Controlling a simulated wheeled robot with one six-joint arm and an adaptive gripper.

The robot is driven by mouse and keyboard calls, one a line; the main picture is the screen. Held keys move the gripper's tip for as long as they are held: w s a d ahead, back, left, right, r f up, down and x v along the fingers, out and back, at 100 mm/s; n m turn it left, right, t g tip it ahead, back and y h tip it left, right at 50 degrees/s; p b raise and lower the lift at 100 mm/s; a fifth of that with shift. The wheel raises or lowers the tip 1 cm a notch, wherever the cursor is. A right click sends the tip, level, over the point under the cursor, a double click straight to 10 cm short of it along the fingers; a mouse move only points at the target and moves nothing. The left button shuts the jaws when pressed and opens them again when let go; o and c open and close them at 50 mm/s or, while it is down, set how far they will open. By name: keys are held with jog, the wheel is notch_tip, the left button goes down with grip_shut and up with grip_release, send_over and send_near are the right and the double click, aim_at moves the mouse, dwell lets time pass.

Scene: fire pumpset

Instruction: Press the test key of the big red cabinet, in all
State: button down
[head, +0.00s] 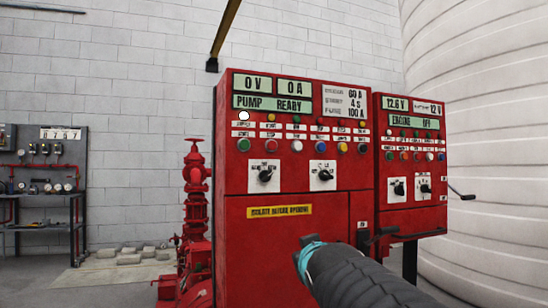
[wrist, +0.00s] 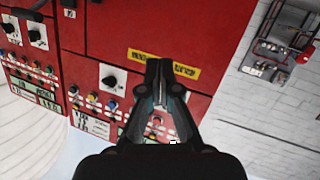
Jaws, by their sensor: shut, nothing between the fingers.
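The big red cabinet (head: 285,270) stands in the middle of the head view. Its displays read 0 V, 0 A and PUMP READY. Below a row of small lamps, one lit white (head: 244,116), is a row of coloured push buttons (head: 297,146): green, red, white, blue, yellow and another. Their labels are too small to read, so I cannot tell which is the test key. In the wrist view, upside down, my gripper (wrist: 160,66) is shut and empty, in front of the yellow label (wrist: 140,57). It hides part of the panel. Contact with the cabinet cannot be told.
Two rotary switches (head: 264,176) sit below the buttons. A smaller red cabinet (head: 412,165) with a side lever (head: 462,192) adjoins on the right, before a large pale tank (head: 490,90). Red pipework (head: 195,200) stands left. My arm covers the lower right of the head view.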

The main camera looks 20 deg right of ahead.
jog(key=w+d+r+n+t+h+b, duration=0.1)
jog(key=w+d+r+t, duration=0.25)
jog(key=r, duration=0.25)
jog(key=w+d+r+n+t+b, duration=0.1)
jog(key=w+d+r+t+b, duration=0.1)
jog(key=w+r, duration=0.35)
jog(key=n+t+y+b, duration=0.2)
jog(key=n+t+y, duration=0.45)
jog(key=n, duration=0.25)
send_near(298, 146)
jog(key=s+r, duration=0.5)
jog(key=shift+s+d+r+n+g+y+b, duration=0.15)
jog(key=shift+r+n+y, duration=0.1)
jog(key=shift+n+y, duration=0.5)
jog(key=shift+s+a+r+n+g+y+b, duration=0.1)
jog(key=shift+r+n+y, duration=0.15)
jog(key=shift+n+y, duration=0.5)
jog(key=shift+s+d+r+n+g+y+b, duration=0.15)
jog(key=shift+r+n+y, duration=0.2)
jog(key=shift+y, duration=0.7)
jog(key=shift+f, duration=0.1)
jog(key=shift+w+a+p, duration=0.2)
jog(key=shift+w+p, duration=1.5)
jog(key=shift+w, duration=2.7)
jog(key=shift+w, duration=0.15)
jog(key=shift+w, duration=0.3)
